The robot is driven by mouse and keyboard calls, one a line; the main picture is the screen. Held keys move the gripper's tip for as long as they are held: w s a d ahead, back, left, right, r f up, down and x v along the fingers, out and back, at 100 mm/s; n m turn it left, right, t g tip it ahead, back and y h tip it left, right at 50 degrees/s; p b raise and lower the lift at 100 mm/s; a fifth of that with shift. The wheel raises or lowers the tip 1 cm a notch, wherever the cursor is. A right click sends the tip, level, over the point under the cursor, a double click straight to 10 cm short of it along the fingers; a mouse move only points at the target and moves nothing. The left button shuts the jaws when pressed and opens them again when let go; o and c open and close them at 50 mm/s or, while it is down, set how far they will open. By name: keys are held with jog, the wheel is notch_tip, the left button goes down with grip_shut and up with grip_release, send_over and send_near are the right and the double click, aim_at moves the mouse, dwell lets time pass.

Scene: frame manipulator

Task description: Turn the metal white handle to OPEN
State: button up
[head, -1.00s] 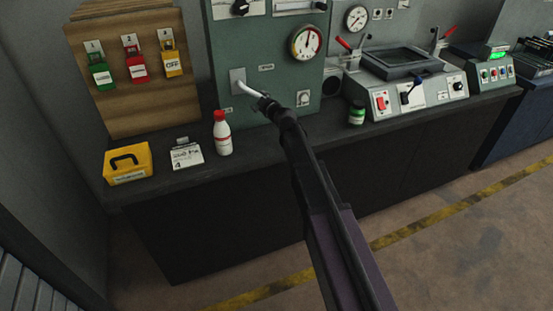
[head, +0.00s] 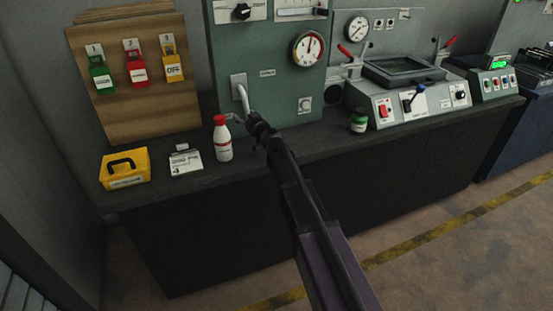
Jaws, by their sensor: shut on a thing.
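The white metal handle (head: 243,97) is on a small plate on the front of the green cabinet (head: 285,85). In the head view it slopes steeply down and slightly right from its pivot. My gripper (head: 249,117) is at the handle's lower end and is shut on it. The fingertips are small and partly hidden by the wrist. A small label (head: 268,72) is right of the handle, too small to read.
A white bottle with a red cap (head: 222,140) stands just left of my gripper. A yellow box (head: 124,170) and a small card sign (head: 186,161) are further left on the counter. A green jar (head: 359,121) stands right of the arm.

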jog(key=s+d+g+p, duration=0.3)
jog(key=s+p, duration=0.1)
jog(key=s, duration=0.4)
jog(key=s+d+g+h+p, duration=0.1)
jog(key=s+d+g+p, duration=0.3)
jog(key=s, duration=0.5)
jog(key=s+d+g+h+p, duration=0.1)
jog(key=s+d+g+p, duration=0.2)
jog(key=s+p, duration=0.3)
jog(key=shift+s+d+r, duration=0.3)
jog(key=shift+s+r, duration=0.15)
jog(key=shift+s, duration=0.95)
